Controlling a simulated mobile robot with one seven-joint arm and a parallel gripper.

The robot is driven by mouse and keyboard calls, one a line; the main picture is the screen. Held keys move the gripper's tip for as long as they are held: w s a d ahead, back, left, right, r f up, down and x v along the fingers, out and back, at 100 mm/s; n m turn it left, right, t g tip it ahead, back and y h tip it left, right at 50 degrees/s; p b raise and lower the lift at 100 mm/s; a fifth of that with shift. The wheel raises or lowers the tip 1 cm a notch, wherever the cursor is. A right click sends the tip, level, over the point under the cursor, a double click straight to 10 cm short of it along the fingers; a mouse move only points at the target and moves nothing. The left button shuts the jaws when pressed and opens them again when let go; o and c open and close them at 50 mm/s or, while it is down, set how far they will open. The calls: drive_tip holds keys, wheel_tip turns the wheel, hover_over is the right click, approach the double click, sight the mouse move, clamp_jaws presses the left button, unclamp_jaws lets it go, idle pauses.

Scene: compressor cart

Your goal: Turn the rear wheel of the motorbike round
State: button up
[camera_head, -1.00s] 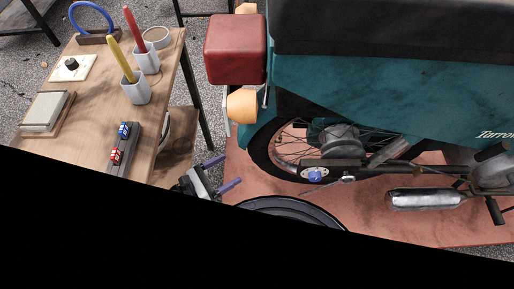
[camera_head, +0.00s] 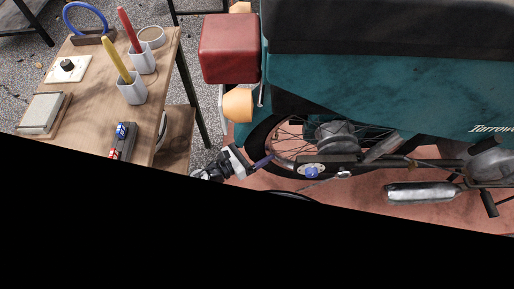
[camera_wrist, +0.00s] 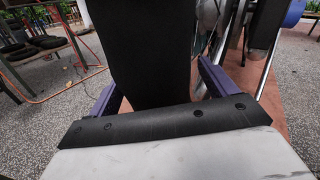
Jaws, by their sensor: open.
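The teal motorbike (camera_head: 360,90) stands side-on in the head view. Its rear wheel (camera_head: 257,138), a black tyre with thin spokes, shows below the bodywork; its top is hidden by that bodywork. My gripper (camera_head: 262,161) is at the back edge of this wheel, low down. In the wrist view, my gripper (camera_wrist: 158,82) is open, with a purple finger on each side of the black tyre (camera_wrist: 140,45). Gaps show between the tyre and both fingers near their tips. Whether the palm touches the tyre cannot be told.
A wooden bench (camera_head: 90,110) at left holds cups with yellow and red handles, a blue-looped item and small boxes. The red tail light (camera_head: 229,48) and orange indicator (camera_head: 238,104) overhang near my gripper. A silver exhaust (camera_head: 420,192) lies low at right. Black covers the lower head view.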

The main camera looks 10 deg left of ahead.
drive_tip(key=c, duration=1.3)
wheel_tip(320, 180, up, 2)
drive_tip(key=p, duration=0.3)
drive_tip(key=shift+a+r+g, duration=0.15)
drive_tip(key=shift+r+g, duration=0.1)
drive_tip(key=shift+g, duration=0.05)
drive_tip(key=shift+c, duration=0.2)
drive_tip(key=shift+a+r+m+y+p, duration=0.15)
drive_tip(key=shift+r+m+y+p, duration=0.3)
drive_tip(key=shift+p, duration=0.75)
drive_tip(key=o, duration=1.3)
drive_tip(key=shift+s, duration=0.1)
drive_tip(key=shift+o, duration=0.2)
